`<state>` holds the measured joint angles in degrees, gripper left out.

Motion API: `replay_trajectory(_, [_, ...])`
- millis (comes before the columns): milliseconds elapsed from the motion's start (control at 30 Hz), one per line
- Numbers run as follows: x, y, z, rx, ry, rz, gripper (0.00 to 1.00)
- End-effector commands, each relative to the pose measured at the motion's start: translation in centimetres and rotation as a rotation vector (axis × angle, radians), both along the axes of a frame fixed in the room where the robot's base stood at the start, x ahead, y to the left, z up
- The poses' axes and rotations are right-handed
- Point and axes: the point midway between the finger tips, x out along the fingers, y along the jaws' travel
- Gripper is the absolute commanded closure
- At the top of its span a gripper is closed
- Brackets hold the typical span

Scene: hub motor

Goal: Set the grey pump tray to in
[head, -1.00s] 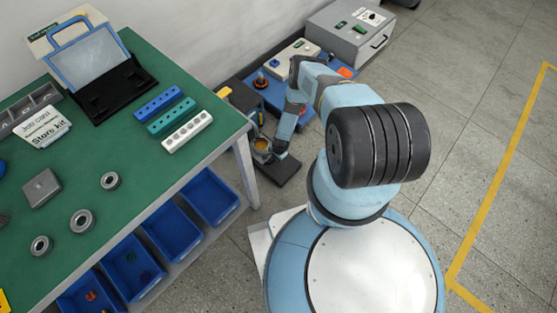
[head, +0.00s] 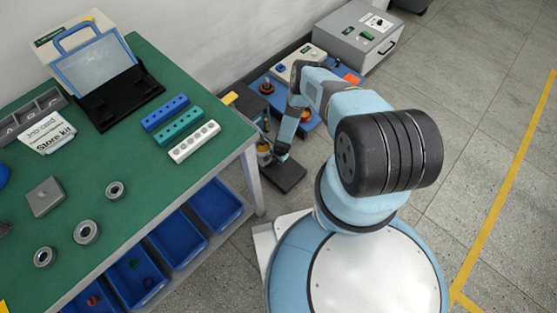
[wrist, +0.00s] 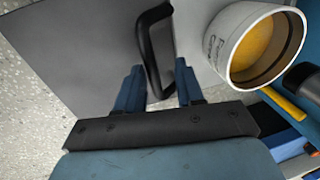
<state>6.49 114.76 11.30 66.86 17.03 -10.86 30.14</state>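In the wrist view a flat grey panel, which looks like the grey pump tray (wrist: 85,55), fills the upper left, with a black bar handle (wrist: 146,48) standing on it. My gripper (wrist: 158,80) is open, its two blue fingers on either side of the lower end of the handle. I cannot tell whether they touch it. In the head view my gripper (head: 281,150) is low beside the table, above a dark grey slab (head: 286,178) that seems to be the same tray. My arm hides part of this area, and how far the tray is out is unclear.
A white cup with yellow inside (wrist: 253,48) stands close to the right of my gripper. The green table (head: 120,220) with blue bins below (head: 215,205) is at the left. A grey case (head: 355,38) stands behind. Open floor lies to the right (head: 470,130).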

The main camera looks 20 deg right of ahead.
Motion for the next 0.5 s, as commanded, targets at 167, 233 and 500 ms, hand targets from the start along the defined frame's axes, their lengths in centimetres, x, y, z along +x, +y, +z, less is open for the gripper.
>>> replay_trajectory(167, [-0.3, 0.2, -0.1, 0.002, 0.005, 0.002, 0.6])
replay_trajectory(233, [-0.3, 0.2, -0.1, 0.003, 0.005, 0.002, 0.6])
replay_trajectory(500, [-0.5, 0.0, 1.7, 0.004, 0.007, 0.001, 0.6])
